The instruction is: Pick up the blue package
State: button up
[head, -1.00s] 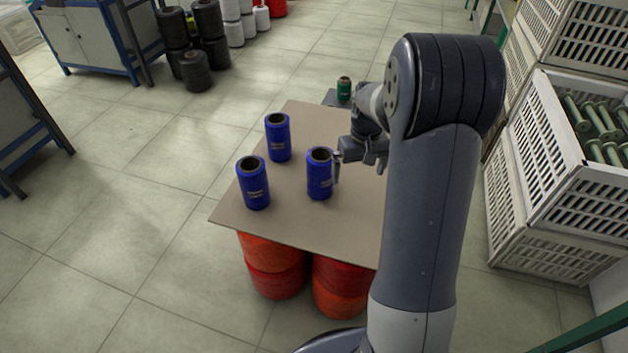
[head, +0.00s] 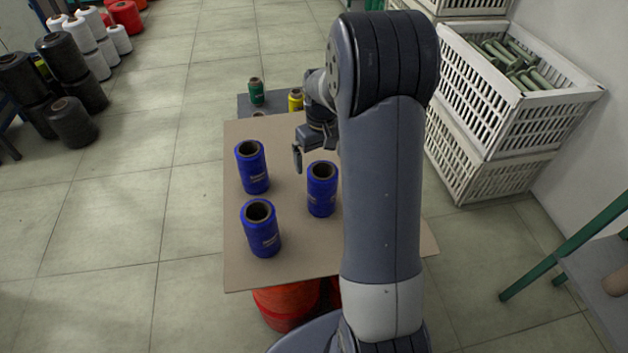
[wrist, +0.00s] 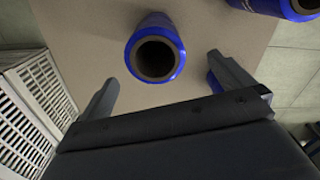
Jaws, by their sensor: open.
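Three blue packages with hollow tops stand upright on a brown board (head: 290,262): one at the back left (head: 252,168), one at the front left (head: 262,232) and one at the right (head: 322,192). My gripper (head: 305,158) is open and empty just behind the right package in the head view, partly hidden by my arm. In the wrist view, one blue package (wrist: 155,52) lies in line with the gap between the open fingers (wrist: 162,72), apart from both. Its depth relative to the fingertips is unclear. Part of another blue package (wrist: 275,8) shows at the upper right.
Green (head: 257,93) and yellow (head: 296,100) spools stand on a grey surface behind the board. White crates (head: 500,110) are stacked at the right. Black spools (head: 72,122) stand far left. The floor left of the board is clear.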

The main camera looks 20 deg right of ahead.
aim_at(322, 182)
notch_tip(322, 182, down, 5)
jog(key=shift+d+f+b, duration=0.1)
jog(key=shift+f+b, duration=0.1)
jog(key=shift+b, duration=0.25)
jog(key=f, duration=0.3)
jog(key=f+b, duration=0.1)
jog(key=f, duration=0.1)
jog(key=shift+d+f, duration=0.1)
jog(key=shift+d, duration=0.15)
jog(key=shift+c, duration=0.6)
jog(key=c, duration=1)
